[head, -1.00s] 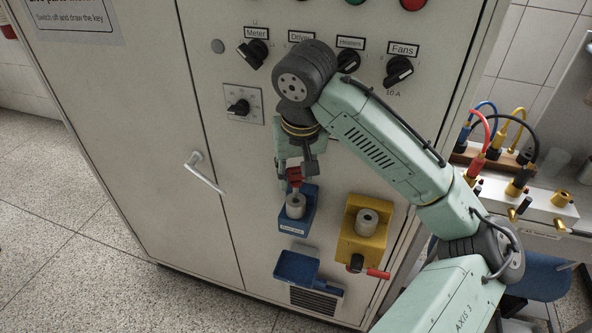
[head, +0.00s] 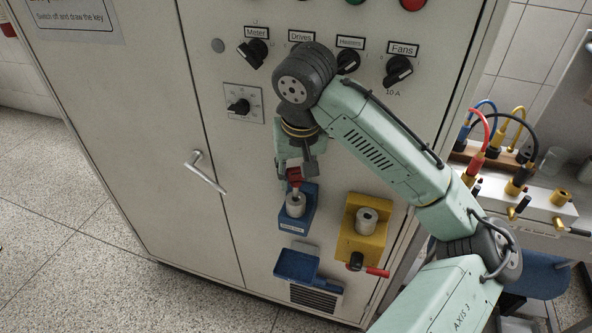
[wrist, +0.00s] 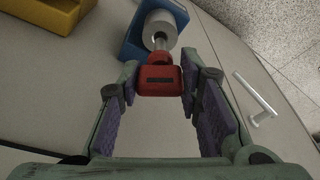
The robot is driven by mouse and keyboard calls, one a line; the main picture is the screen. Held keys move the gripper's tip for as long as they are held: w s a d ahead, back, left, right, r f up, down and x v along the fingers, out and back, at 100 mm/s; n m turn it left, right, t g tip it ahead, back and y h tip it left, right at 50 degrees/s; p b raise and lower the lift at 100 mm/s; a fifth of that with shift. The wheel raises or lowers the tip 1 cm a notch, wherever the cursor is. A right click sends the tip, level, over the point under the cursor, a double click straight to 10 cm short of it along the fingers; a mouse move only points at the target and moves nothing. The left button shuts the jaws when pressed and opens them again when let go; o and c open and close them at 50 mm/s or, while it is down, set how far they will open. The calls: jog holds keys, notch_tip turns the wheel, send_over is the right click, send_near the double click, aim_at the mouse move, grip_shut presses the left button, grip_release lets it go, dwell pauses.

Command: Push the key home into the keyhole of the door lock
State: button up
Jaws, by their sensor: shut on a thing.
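The red-headed key (wrist: 160,80) sits between my gripper's fingertips (wrist: 161,78) in the wrist view, and my gripper is shut on its head. Its short metal shaft points at the keyhole in the grey lock cylinder (wrist: 158,22). The shaft's end meets the keyhole, but I cannot tell how deep it is in. Part of the shaft still shows outside the cylinder. In the head view the key (head: 294,174) is just above the cylinder (head: 296,204) on the blue lock housing (head: 292,227), below my gripper (head: 296,168).
A yellow lock housing (head: 353,248) with its own cylinder is to the right, with a red-handled key (head: 376,271) below. A blue tray (head: 296,265) is below the blue lock. A white door handle (head: 204,172) is to the left. Rotary switches (head: 398,70) are above.

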aim_at(297, 182)
jog(key=shift+f+b, duration=1.15)
jog(key=shift+f, duration=1)
jog(key=o, duration=1.3)
jog(key=shift+r, duration=0.1)
jog(key=v, duration=1.2)
